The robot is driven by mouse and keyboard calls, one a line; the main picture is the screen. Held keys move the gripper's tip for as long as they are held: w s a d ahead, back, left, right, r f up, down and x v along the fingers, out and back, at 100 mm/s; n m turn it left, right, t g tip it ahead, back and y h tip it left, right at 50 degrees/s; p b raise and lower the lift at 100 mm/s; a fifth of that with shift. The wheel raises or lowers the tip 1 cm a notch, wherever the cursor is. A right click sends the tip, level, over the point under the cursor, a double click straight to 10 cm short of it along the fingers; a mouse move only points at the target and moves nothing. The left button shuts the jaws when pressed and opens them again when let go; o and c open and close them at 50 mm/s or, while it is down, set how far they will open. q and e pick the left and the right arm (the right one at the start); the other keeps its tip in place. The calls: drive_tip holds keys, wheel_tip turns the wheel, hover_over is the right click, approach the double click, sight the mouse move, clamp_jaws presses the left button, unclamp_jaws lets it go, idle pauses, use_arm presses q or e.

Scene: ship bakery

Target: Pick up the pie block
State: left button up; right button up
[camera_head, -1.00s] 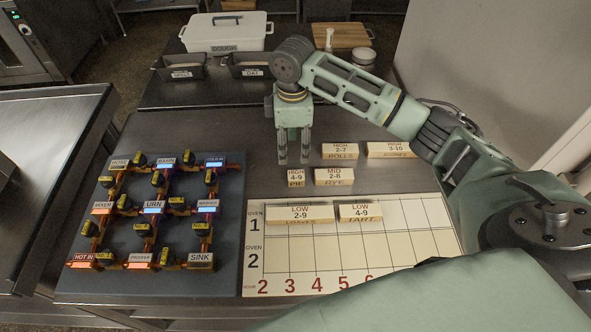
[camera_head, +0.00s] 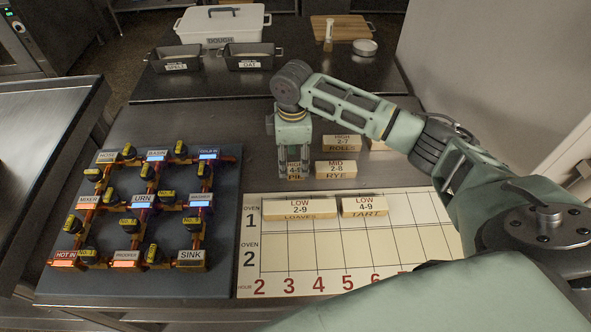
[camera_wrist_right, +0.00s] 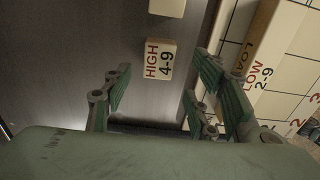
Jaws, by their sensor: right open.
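The pie block (camera_head: 297,171) is a small cream block marked HIGH 4-9 and PIE. It stands on the dark table just behind the oven chart, left of the rye block. My right gripper (camera_head: 297,174) is open and points down around or right over the pie block in the head view, partly covering it. In the right wrist view the pie block (camera_wrist_right: 161,60) lies ahead of and between the open green-padded fingers (camera_wrist_right: 165,95), with a gap to each side. Contact is not visible. My left gripper is not in view.
The rye block (camera_head: 336,169) stands close to the right, the rolls block (camera_head: 341,144) behind it. The loaves block (camera_head: 299,209) and tart block (camera_head: 364,206) lie on the oven chart (camera_head: 330,255). A pipe puzzle board (camera_head: 225,262) fills the left.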

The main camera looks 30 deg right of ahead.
sight(294, 167)
drive_tip(key=f+p, duration=0.1)
drive_tip(key=f, duration=0.3)
drive_tip(key=shift+d+f, duration=0.1)
drive_tip(key=shift+d, duration=0.1)
drive_tip(key=shift+c, duration=0.4)
drive_tip(key=c, duration=1.1)
